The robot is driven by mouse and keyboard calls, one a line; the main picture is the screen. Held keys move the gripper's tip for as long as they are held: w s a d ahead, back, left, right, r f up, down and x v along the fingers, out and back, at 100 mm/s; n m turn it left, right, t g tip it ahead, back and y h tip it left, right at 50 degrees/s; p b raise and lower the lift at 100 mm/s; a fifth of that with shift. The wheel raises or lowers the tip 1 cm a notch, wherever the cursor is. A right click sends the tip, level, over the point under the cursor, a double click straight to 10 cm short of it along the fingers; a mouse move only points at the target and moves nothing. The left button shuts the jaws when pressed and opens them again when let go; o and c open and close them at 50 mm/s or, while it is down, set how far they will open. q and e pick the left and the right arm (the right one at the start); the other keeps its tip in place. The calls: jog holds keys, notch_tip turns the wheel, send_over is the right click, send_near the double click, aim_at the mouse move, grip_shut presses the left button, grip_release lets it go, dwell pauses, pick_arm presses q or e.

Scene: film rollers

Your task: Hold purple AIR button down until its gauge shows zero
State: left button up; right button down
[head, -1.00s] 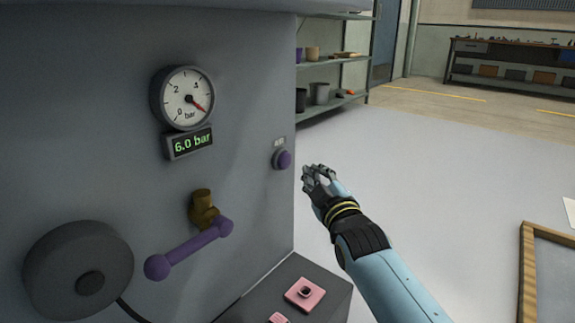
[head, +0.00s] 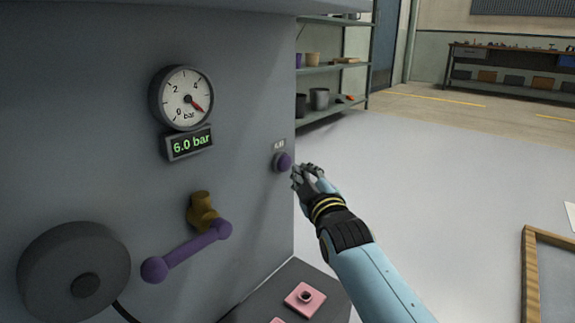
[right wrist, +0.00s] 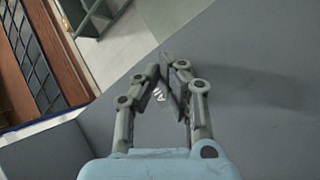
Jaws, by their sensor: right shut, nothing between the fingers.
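The purple AIR button (head: 284,161) sits on the grey machine panel near its right edge, under a small label. The round gauge (head: 186,99) has its red needle past 4, and the display (head: 188,144) below it reads 6.0 bar. My right gripper (head: 297,173) is shut and empty, its fingertips close to the right of the button. I cannot tell whether they touch it. In the right wrist view the shut fingers (right wrist: 164,72) point at the panel; part of the white label shows between them and the button is hidden. My left gripper is not in view.
A brass valve (head: 202,210) with a purple lever (head: 188,250) and a dark round disc (head: 72,270) stick out of the panel. A pink square part (head: 305,299) lies on a dark ledge below.

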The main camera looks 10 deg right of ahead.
jog(key=shift+a, duration=0.1)
dwell(0.7)
jog(key=shift+w+a, duration=0.2)
jog(key=shift+w, duration=0.1)
jog(key=shift+w+a+r+b, duration=0.1)
jog(key=shift+w+a+b, duration=0.25)
jog(key=shift+w+b, duration=0.15)
dwell(2.1)
jog(key=shift+s+d, duration=0.1)
dwell(1.4)
jog(key=shift+s+d+p, duration=0.45)
jog(key=shift+s+d, duration=0.05)
jog(key=shift+s, duration=0.2)
